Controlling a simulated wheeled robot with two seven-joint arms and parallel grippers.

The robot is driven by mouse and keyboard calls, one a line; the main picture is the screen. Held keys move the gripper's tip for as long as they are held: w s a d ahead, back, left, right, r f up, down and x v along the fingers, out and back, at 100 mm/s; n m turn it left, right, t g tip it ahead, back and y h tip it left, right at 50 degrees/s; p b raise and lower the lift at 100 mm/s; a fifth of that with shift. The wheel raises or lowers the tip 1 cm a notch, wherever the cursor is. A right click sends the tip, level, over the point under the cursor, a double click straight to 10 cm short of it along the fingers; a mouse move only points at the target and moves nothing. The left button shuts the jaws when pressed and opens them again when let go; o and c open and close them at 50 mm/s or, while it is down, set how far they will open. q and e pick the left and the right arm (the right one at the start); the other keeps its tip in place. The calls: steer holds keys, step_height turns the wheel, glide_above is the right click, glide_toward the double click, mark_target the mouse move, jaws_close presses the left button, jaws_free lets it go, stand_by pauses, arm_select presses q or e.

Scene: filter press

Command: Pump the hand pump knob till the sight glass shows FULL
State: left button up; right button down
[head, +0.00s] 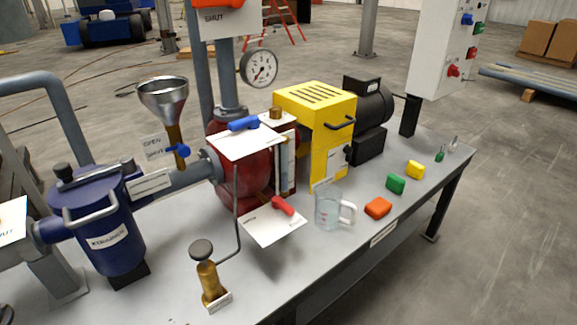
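The hand pump (211,284) is a small brass cylinder standing upright near the front edge of the bench. Its dark round knob (201,249) sits on top, raised a little above the brass body. A thin grey tube runs from the pump up towards the red pump casing (238,170). A narrow upright glass strip (286,165) between the red casing and the yellow guard looks like the sight glass. Its level and any FULL mark are too small to read. Neither of my grippers shows in the head view.
A blue strainer (103,235) stands left of the hand pump. A red-handled valve with a white plate (272,226) and a clear jug (328,210) are to its right. Orange (377,208), green and yellow blocks lie further right. The bench just around the hand pump is clear.

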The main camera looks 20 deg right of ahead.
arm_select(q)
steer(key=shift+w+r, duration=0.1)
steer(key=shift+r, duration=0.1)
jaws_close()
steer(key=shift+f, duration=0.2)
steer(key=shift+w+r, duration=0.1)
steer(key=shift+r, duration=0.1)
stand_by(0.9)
